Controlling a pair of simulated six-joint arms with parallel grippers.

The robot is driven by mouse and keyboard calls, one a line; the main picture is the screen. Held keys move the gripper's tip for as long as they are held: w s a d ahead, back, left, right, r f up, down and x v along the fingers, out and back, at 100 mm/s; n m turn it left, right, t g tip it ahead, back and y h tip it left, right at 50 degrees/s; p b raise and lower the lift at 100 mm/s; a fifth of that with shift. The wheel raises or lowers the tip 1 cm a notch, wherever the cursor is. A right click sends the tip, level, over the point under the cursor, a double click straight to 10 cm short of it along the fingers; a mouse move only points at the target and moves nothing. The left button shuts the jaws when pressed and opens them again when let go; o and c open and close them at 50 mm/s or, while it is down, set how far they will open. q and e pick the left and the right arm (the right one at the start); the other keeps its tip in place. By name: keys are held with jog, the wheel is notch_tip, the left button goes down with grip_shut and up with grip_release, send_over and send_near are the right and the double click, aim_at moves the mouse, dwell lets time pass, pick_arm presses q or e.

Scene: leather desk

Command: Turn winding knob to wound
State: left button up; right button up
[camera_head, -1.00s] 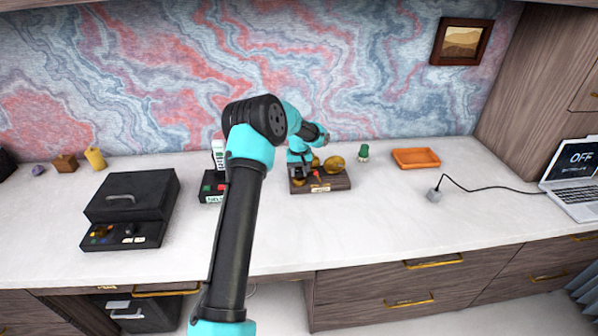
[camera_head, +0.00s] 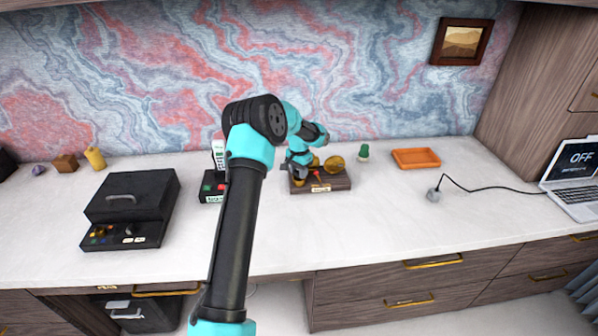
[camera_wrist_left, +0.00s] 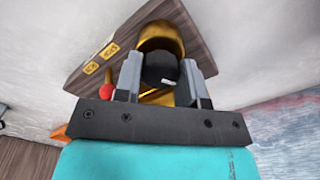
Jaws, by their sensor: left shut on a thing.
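The winding knob (camera_wrist_left: 160,68) is a dark round knob with a small pale mark, set before a brass part (camera_wrist_left: 163,34) on a dark wooden base (camera_wrist_left: 104,40). In the head view the wooden base (camera_head: 332,184) stands on the white counter, with a brass piece (camera_head: 334,163) and a red-tipped lever (camera_head: 317,175) on it. My left gripper (camera_wrist_left: 157,78) is shut on the winding knob, one finger on each side. In the head view my left gripper (camera_head: 297,166) is at the base's left end and hides the knob. My right gripper is not in view.
A black box with a handle (camera_head: 127,200) stands left. A small black device with green and red buttons (camera_head: 212,188) is partly behind my arm. A green cactus (camera_head: 363,153), an orange tray (camera_head: 416,158) and a laptop (camera_head: 576,180) are to the right. The front counter is clear.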

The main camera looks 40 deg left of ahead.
pick_arm(q)
jog(key=shift+r, duration=0.1)
dwell(0.4)
jog(key=o, duration=0.7)
jog(key=shift+c, duration=0.2)
notch_tip(320, 180, up, 17)
jog(key=shift+r, duration=0.2)
